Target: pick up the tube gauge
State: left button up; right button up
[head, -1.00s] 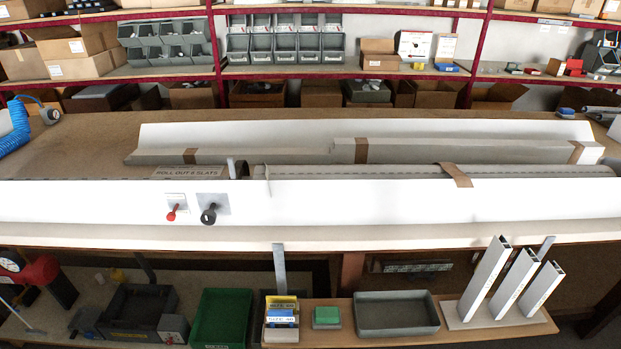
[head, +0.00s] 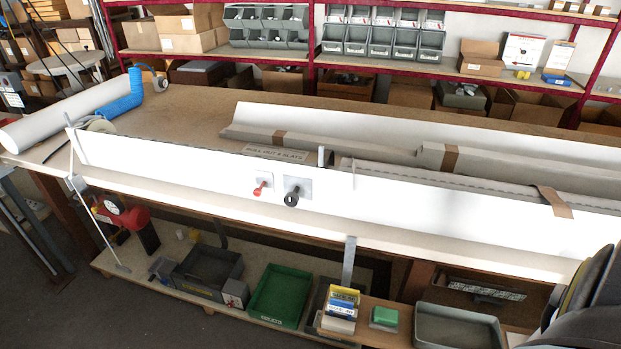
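No object in the head view is clearly marked as the tube gauge. Neither of my grippers shows. A dark rounded part at the lower right edge seems to be my own arm; its gripper end is out of view.
Below are a green bin (head: 280,296), a grey tray (head: 458,328) and a red round tool (head: 125,214). The floor at front left is clear.

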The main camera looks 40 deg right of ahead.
aim_at(336, 305)
jog(key=u, duration=0.5)
jog(key=i, duration=1.35)
jog(key=z, duration=3.3)
jog(key=i, duration=0.55)
jog(key=u, duration=0.1)
